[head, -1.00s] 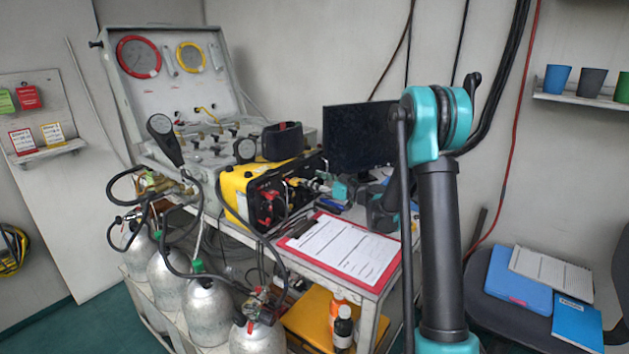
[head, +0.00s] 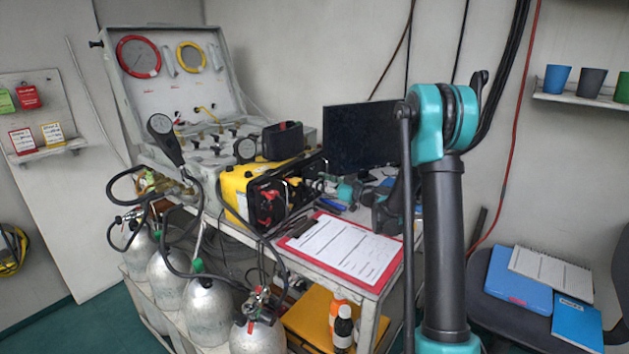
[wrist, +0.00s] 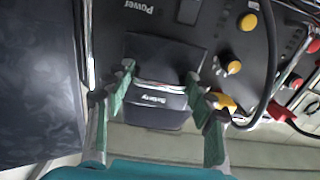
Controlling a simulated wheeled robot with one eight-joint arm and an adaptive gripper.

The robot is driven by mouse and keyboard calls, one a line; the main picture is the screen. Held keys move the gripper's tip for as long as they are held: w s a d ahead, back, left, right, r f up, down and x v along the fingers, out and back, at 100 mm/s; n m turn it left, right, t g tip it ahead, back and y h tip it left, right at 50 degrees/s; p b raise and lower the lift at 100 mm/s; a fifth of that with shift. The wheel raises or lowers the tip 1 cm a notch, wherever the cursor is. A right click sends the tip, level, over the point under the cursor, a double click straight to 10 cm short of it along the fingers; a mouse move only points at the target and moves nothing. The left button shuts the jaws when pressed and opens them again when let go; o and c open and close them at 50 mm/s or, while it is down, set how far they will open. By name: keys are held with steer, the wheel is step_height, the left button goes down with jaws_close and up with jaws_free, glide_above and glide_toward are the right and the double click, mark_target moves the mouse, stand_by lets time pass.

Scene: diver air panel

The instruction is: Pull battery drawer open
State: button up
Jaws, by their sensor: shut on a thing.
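The battery drawer (wrist: 158,117) is a dark box front with a "Battery" label and a pale metallic strip, in the middle of the wrist view. It sits in the dark front panel of the yellow unit (head: 236,188), below the "Power" label. My gripper (wrist: 160,84) is shut on the battery drawer, with one green-padded finger at its left side and one at its right. The drawer seems to stand out from the panel, but how far I cannot tell. In the head view the drawer is too small and cluttered to make out.
Yellow knobs (wrist: 248,22), red plugs and loose cables lie right of the drawer. A dark monitor (head: 362,137) stands behind the bench. A red clipboard (head: 343,250) lies at the bench's front. Silver cylinders (head: 209,308) with hoses stand on the left.

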steer(key=v, duration=0.8)
steer(key=shift+d, duration=0.15)
steer(key=shift+w, duration=0.1)
steer(key=o, duration=1.5)
steer(key=v, duration=1.2)
